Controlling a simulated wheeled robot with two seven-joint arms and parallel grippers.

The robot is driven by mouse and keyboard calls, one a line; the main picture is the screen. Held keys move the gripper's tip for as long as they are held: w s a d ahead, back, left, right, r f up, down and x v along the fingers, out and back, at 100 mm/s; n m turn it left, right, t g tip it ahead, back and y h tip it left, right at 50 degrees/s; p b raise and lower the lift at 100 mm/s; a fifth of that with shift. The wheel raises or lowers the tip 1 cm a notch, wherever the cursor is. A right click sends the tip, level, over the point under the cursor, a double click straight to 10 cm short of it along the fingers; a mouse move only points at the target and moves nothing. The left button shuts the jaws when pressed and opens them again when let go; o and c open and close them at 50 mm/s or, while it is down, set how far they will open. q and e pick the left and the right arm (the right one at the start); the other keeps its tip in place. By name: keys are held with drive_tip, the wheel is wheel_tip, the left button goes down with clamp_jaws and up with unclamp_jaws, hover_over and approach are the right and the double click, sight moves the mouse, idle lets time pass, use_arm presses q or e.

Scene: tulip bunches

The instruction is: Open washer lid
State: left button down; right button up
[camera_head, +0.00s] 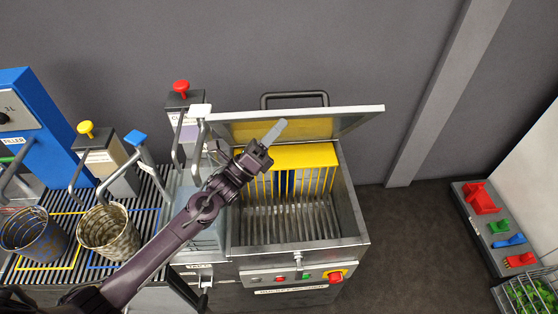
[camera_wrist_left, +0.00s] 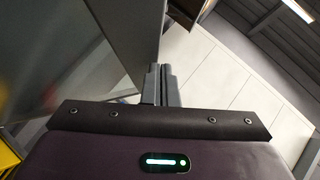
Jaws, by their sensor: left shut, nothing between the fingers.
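The washer (camera_head: 350,243) is a steel tub with a slatted rack and a yellow piece (camera_head: 315,154) inside. Its lid (camera_head: 362,118) is raised at the back of the tub, with a dark bar handle (camera_head: 295,96) at its top edge. My left gripper (camera_head: 274,131) reaches over the tub from the lower left. Its fingers are shut and empty, in front of the lid's inner side. In the left wrist view the shut fingers (camera_wrist_left: 160,84) appear beside a large grey panel (camera_wrist_left: 90,45), likely the lid. I cannot tell whether they touch it. My right gripper is not in view.
Buckets (camera_head: 107,232) stand on a slatted conveyor at left, near a blue filler machine (camera_head: 40,110) and posts with coloured knobs. Control buttons (camera_head: 305,277) line the washer's front. A shelf with coloured items (camera_head: 482,198) stands at right. Floor between is clear.

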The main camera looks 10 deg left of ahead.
use_arm(q)
drive_tip(key=w+a+r+n+y, duration=0.2)
drive_tip(key=w+r+n, duration=0.1)
drive_tip(key=w, duration=0.4)
drive_tip(key=w+a+r+n+y+b, duration=0.1)
drive_tip(key=w+a+r+n+y, duration=0.1)
drive_tip(key=w, duration=0.6)
drive_tip(key=w+a+r+n+g+y, duration=0.1)
drive_tip(key=w+a+r+n+y, duration=0.1)
drive_tip(key=w+r+n, duration=0.3)
drive_tip(key=shift+w+y+b, duration=0.4)
drive_tip(key=shift+w+y, duration=0.3)
drive_tip(key=shift+w, duration=0.8)
drive_tip(key=shift+s+a, duration=0.1)
drive_tip(key=shift+a, duration=0.05)
